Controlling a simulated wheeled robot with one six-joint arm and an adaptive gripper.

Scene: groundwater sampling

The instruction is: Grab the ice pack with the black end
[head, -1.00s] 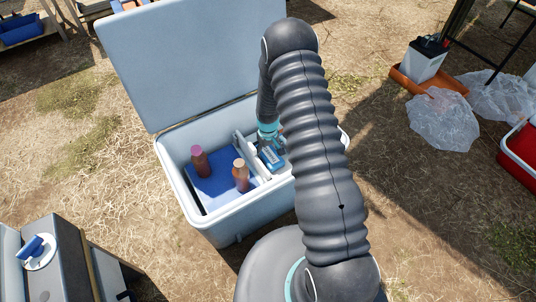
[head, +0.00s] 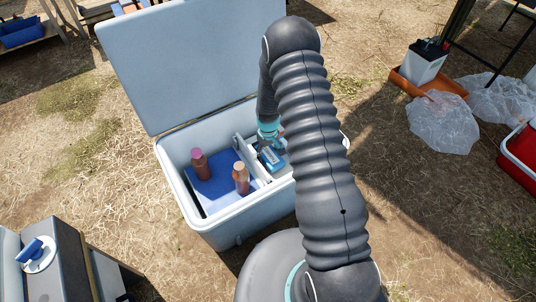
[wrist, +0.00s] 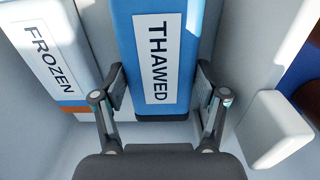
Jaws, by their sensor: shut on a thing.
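The blue ice pack with the black end (wrist: 183,95) carries a white label reading THAWED. Its black end faces my gripper (wrist: 160,88) in the wrist view. The two fingers press on its left and right sides, so my gripper is shut on it. A second pack (wrist: 45,60), with a label reading FROZEN and an orange band near its end, lies to the left in the wrist view. In the head view my arm reaches down into the right compartment of the open cooler (head: 228,224), where a blue and white pack (head: 270,157) shows; my arm partly hides this compartment.
A white divider (head: 246,158) splits the cooler. Its left compartment holds two capped bottles (head: 200,164) on a blue surface. The lid (head: 185,65) stands open at the back. A white block (wrist: 272,130) sits close to the right finger. Plastic bags (head: 444,122) lie at right.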

